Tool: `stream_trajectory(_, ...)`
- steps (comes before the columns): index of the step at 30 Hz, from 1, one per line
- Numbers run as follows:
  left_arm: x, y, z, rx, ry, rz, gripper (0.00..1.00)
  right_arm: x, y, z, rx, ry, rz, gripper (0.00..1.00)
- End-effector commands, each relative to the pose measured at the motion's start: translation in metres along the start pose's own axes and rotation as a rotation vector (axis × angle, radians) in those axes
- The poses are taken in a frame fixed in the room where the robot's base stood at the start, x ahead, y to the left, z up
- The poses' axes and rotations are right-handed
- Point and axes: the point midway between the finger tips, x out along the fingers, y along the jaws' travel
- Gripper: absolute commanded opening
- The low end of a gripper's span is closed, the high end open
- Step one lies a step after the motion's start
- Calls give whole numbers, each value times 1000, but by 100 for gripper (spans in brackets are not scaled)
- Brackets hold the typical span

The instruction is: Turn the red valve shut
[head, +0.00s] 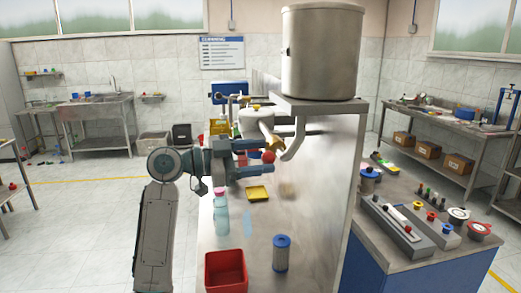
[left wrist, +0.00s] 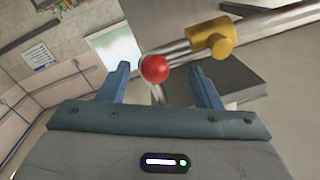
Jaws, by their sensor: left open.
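The red valve shows as a red ball knob (head: 268,157) on a lever below the steel hopper. In the left wrist view the red knob (left wrist: 155,68) sits at the end of a metal lever joined to a brass-yellow valve body (left wrist: 210,38) on a pipe. The brass body (head: 268,128) also shows in the head view. My left gripper (head: 271,158) is open, with its blue fingers on either side of the knob in both views. I cannot tell whether either finger touches it. My right gripper is not in view.
A large steel hopper (head: 322,52) stands on a steel frame above the bench.

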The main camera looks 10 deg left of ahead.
Motion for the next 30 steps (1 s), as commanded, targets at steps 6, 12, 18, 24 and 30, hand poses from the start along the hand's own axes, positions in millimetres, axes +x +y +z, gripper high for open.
stream_trajectory(6, 8, 0, 0, 0, -1, 0, 58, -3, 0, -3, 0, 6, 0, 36)
stream_trajectory(12, 8, 0, 1, 0, -1, 0, 58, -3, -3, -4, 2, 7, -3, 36)
stream_trajectory(18, 8, 0, 1, -1, -2, 0, 19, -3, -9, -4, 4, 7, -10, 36)
stream_trajectory(24, 8, 0, 2, -2, -4, -1, 0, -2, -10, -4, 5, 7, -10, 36)
stream_trajectory(30, 7, 0, 2, -5, -6, -1, 0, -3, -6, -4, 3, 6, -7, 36)
